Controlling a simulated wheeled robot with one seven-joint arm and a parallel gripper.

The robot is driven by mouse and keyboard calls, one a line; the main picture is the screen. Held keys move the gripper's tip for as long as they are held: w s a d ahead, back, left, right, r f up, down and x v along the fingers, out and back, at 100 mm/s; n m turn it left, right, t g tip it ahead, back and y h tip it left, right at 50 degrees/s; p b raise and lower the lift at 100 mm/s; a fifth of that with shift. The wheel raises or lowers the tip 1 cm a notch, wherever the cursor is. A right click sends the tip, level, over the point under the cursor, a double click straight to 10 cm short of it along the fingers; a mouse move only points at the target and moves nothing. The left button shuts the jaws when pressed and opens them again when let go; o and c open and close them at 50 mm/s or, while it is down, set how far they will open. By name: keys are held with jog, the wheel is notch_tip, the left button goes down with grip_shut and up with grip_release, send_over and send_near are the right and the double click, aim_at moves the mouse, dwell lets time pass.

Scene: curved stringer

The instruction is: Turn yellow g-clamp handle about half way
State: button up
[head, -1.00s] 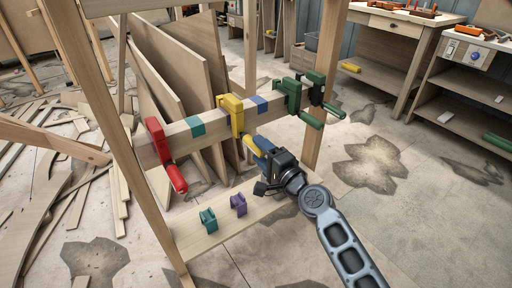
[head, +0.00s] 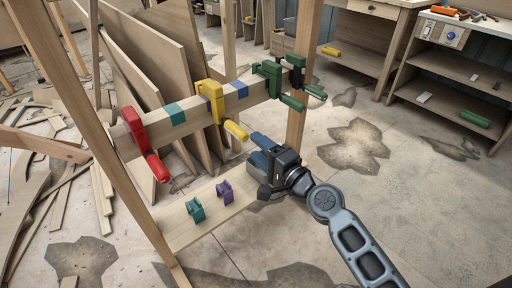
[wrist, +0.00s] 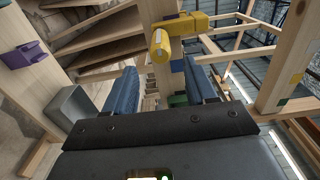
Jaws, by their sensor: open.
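The yellow g-clamp (head: 212,98) is on the wooden beam in the head view, between a teal band and a blue band. Its yellow handle (head: 236,130) hangs from it toward the lower right. In the wrist view the handle (wrist: 160,45) shows end-on, above and between my two blue fingers. My gripper (head: 258,141) is below and to the right of the handle, apart from it. In the wrist view my gripper (wrist: 163,88) is open and empty.
A red clamp (head: 134,131) is left on the beam (head: 195,115); a green clamp (head: 268,76) and a black one with a green handle (head: 297,70) are right. Teal (head: 195,210) and purple (head: 224,191) pieces sit on the lower shelf (head: 180,225). Floor at right is clear.

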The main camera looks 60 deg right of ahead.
jog(key=shift+b+v, duration=0.95)
jog(key=shift+v, duration=1.65)
jog(key=s+a+f+n+g+y, duration=0.2)
jog(key=s+a+f+n, duration=0.1)
jog(key=s+a+n, duration=0.8)
jog(key=s+a+r+n+y, duration=0.3)
jog(key=s+a+r+n, duration=0.2)
jog(key=s+a+n, duration=0.45)
notch_tip(320, 180, up, 16)
jog(key=s+d+p, duration=0.1)
jog(key=s+p, duration=0.1)
jog(key=p, duration=1.4)
jog(key=shift+s+d+r+n+g, duration=0.15)
jog(key=shift+s+d+n+g, duration=0.05)
jog(key=shift+s+n+g, duration=0.15)
